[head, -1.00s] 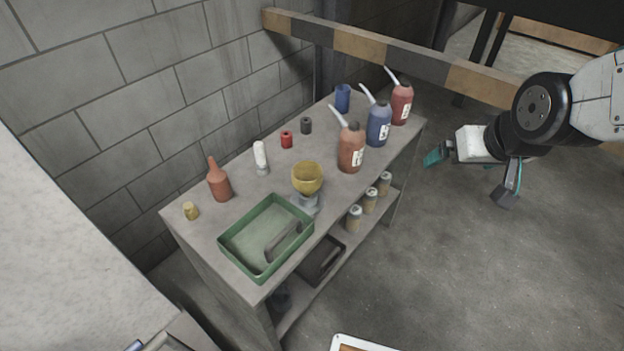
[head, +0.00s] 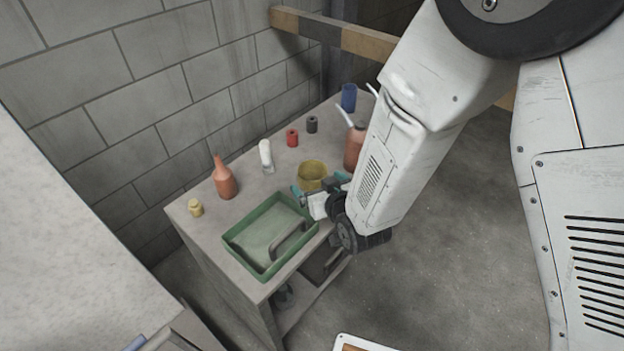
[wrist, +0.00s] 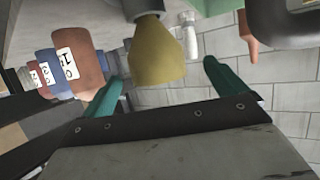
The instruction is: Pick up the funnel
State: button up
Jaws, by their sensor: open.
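The yellow funnel (head: 312,172) stands on the grey workbench, behind the green tray's right corner. In the head view my gripper (head: 318,191) is at its near side and hides its lower part. In the wrist view the funnel (wrist: 158,52) appears upside down, with its wide mouth between and just beyond the two teal fingers of my gripper (wrist: 163,80). The fingers are apart and open. I see no clear contact with the funnel.
The green tray (head: 236,247) with a handle lies left of my gripper. An orange bottle (head: 223,180), a white bottle (head: 266,154) and small red (head: 292,138) and dark (head: 312,124) cylinders stand behind. Jugs (wrist: 78,62) stand close beside the funnel.

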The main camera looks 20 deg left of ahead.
jog(key=x, duration=0.5)
jog(key=shift+w+f, duration=0.25)
jog(key=shift+w, duration=0.1)
jog(key=c, duration=1.1)
